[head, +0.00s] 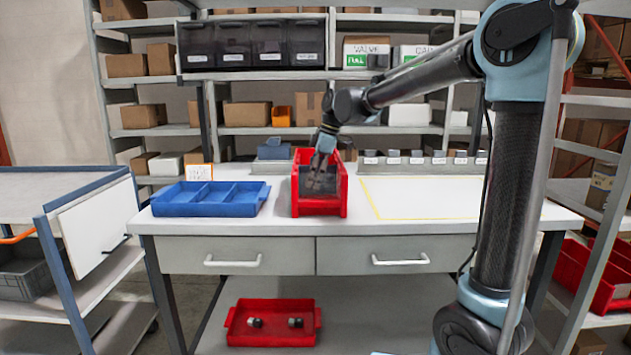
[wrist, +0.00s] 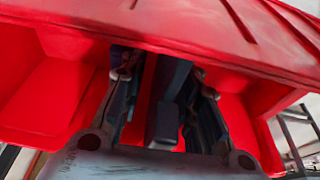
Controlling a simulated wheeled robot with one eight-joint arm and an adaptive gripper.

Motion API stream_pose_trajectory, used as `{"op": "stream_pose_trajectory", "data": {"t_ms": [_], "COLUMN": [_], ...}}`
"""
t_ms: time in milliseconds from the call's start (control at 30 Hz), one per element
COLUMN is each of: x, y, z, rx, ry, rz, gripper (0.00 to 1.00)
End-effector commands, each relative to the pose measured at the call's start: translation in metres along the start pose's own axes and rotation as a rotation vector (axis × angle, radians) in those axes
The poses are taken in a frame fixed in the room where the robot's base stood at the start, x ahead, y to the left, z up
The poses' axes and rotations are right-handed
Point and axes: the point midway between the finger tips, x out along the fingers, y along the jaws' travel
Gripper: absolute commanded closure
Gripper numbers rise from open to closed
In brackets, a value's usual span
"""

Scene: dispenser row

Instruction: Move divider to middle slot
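The red bin (head: 320,211) stands on the workbench in the middle of the head view. The divider (head: 318,183), a dark grey plate, stands tilted inside it. My gripper (head: 318,168) points down into the bin from above, at the divider. In the wrist view, my two fingers (wrist: 165,95) are spread apart on either side of a dark grey piece (wrist: 165,122), which looks like the divider's edge. Red shows between the left finger and this piece, so the fingers do not appear closed on it. The bin's slots are hard to make out.
A blue divided tray (head: 211,212) sits left of the bin. A yellow-outlined area (head: 420,200) to the right is clear. A red tray (head: 270,340) with two dark parts lies on the lower shelf.

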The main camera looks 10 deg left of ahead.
Motion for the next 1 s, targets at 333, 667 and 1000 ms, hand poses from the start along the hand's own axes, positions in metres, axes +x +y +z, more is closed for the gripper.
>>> {"op": "stream_pose_trajectory", "data": {"t_ms": [333, 667, 1000], "x": [-0.040, -0.098, -0.119], "y": [0.000, 0.001, 0.001], "z": [0.001, 0.001, 0.001], "rx": [0.001, 0.001, 0.000], "ry": [0.000, 0.000, 0.000], "rz": [0.000, -0.001, -0.001], "gripper": [0.70, 0.70, 0.70]}}
